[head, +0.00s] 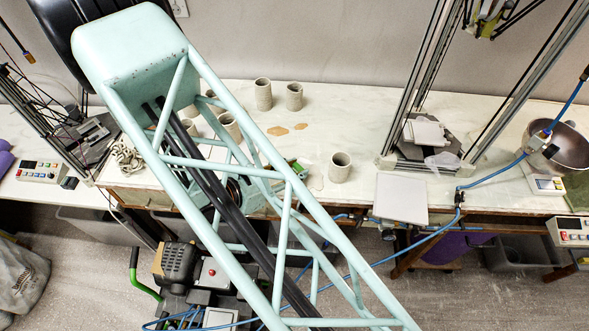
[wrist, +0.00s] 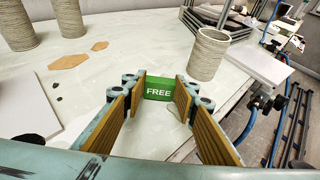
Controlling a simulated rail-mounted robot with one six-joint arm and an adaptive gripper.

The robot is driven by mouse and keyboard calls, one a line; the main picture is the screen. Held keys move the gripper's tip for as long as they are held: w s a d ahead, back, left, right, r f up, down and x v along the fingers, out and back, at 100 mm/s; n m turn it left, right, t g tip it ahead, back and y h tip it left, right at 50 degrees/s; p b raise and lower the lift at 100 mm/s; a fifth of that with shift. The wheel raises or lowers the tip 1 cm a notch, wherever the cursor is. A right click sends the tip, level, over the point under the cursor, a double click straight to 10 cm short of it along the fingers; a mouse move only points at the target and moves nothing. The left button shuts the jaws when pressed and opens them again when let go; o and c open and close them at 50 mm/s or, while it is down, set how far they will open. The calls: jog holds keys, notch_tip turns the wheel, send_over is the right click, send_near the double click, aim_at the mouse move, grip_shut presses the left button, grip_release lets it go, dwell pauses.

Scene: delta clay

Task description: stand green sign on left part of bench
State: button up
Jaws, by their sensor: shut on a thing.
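The green sign (wrist: 158,84) with the white word FREE is between the fingertips of my gripper (wrist: 159,97) in the wrist view. The gripper is shut on it, with one pad at each side. The lettering reads upright. I cannot tell whether the sign's lower edge touches the bench. In the head view a small part of the green sign (head: 299,169) shows through my arm's lattice. The white bench (head: 340,125) runs along the wall, and the sign is over its front middle part. My arm hides much of the bench's left part in the head view.
A ribbed clay cylinder (head: 340,167) stands just right of the sign. Several more cylinders, including one at the back (head: 263,94), stand farther left. A white slab (head: 401,198) is at the front edge. Brown flat pieces (head: 278,131) lie on the bench.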

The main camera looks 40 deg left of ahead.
jog(key=shift+f, duration=0.15)
jog(key=o, duration=0.7)
jog(key=shift+b+v, duration=0.5)
jog(key=shift+v, duration=5.6)
